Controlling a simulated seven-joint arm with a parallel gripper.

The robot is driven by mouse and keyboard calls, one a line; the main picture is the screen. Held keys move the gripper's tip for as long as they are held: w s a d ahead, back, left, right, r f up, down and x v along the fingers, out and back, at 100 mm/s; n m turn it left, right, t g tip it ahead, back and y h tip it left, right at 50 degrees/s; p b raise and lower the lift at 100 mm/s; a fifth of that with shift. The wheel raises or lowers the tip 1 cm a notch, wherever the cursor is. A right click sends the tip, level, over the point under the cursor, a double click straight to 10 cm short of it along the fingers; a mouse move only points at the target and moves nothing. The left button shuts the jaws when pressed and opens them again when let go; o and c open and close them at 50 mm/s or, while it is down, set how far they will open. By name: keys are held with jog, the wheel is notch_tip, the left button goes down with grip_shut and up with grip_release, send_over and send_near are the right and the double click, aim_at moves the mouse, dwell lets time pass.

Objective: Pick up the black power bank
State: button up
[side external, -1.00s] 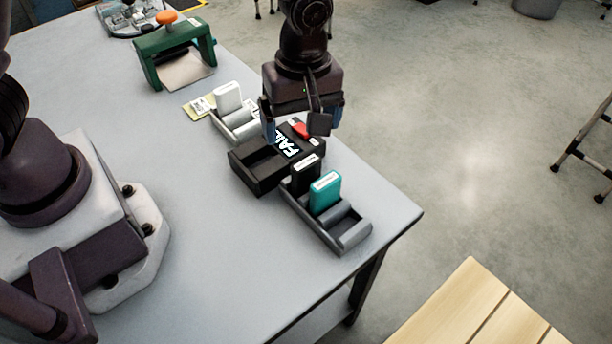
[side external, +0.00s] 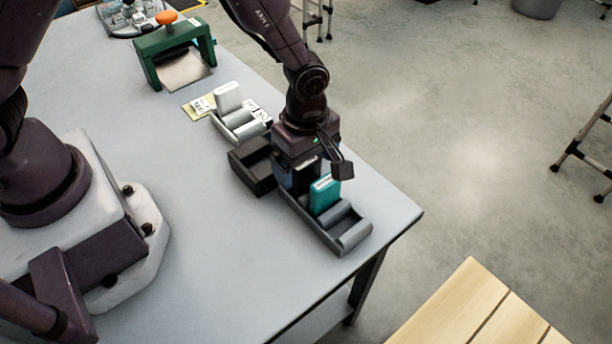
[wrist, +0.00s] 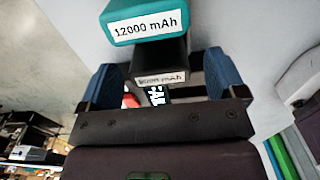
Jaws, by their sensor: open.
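The black power bank (wrist: 172,52) stands upright between the two blue fingers of my gripper (wrist: 164,80) in the wrist view, its white label partly readable. My gripper is open, with a finger to each side of it. I cannot tell whether either finger touches it. In the side view my gripper (side external: 298,178) is low over the grey slotted holder (side external: 352,236) and hides most of the power bank. A teal power bank (side external: 324,195) stands upright beside it in the same holder; in the wrist view it (wrist: 138,20) reads 12000 mAh.
A black open box (side external: 255,166) lies just behind my gripper. A light grey holder with a white block (side external: 228,97) stands farther back, and a green frame with an orange knob (side external: 166,18) beyond that. The table (side external: 215,240) is clear in front and left.

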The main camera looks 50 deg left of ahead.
aim_at(306, 173)
jog(key=shift+f, duration=1.55)
jog(key=c, duration=0.9)
jog(key=shift+c, duration=0.2)
